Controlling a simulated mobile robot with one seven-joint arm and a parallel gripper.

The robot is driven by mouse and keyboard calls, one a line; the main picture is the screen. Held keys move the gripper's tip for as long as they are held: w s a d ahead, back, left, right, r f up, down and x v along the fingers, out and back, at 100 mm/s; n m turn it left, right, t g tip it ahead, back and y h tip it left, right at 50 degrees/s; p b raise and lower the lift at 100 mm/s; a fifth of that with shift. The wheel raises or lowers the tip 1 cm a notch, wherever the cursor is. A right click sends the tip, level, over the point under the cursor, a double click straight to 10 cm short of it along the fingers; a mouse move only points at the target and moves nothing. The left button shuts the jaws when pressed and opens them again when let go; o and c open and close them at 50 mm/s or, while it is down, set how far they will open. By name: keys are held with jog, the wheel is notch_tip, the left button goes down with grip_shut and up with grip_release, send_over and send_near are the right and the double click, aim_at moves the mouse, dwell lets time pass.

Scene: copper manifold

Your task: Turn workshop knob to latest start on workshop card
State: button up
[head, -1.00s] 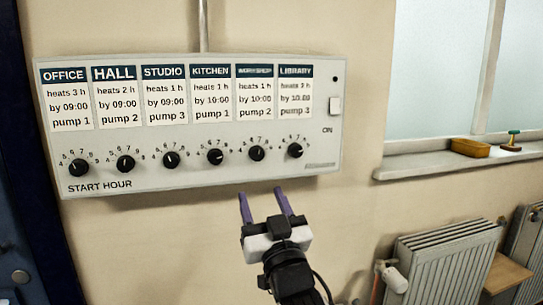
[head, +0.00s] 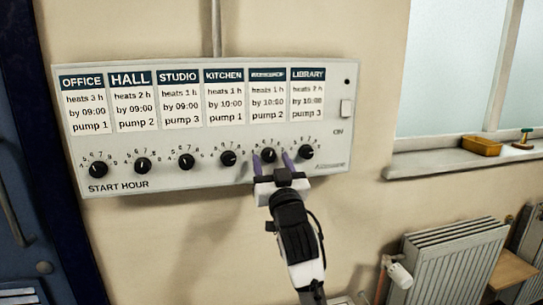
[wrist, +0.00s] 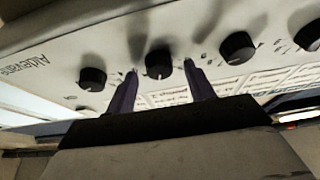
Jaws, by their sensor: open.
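The workshop knob (head: 268,156) is the fifth black knob from the left, in the row below the cards on the white panel. The workshop card (head: 267,102) is above it; it shows "by 10:00" and "pump 2", and its small header and heating hours are hard to read. My gripper (head: 272,159) is open in front of the panel, with one purple finger on each side of this knob. The wrist view also shows the knob (wrist: 158,62) between the fingertips, with gaps on both sides. Its pointer direction is unclear.
The kitchen knob (head: 228,158) and library knob (head: 306,152) sit close on either side. A window sill (head: 450,160) and a radiator (head: 455,255) are farther right. A blue door (head: 30,200) is at the left.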

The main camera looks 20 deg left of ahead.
jog(key=shift+w+a+r, duration=0.1)
jog(key=shift+w+a, duration=0.1)
jog(key=shift+w, duration=0.05)
jog(key=shift+c, duration=0.4)
jog(key=c, duration=0.9)
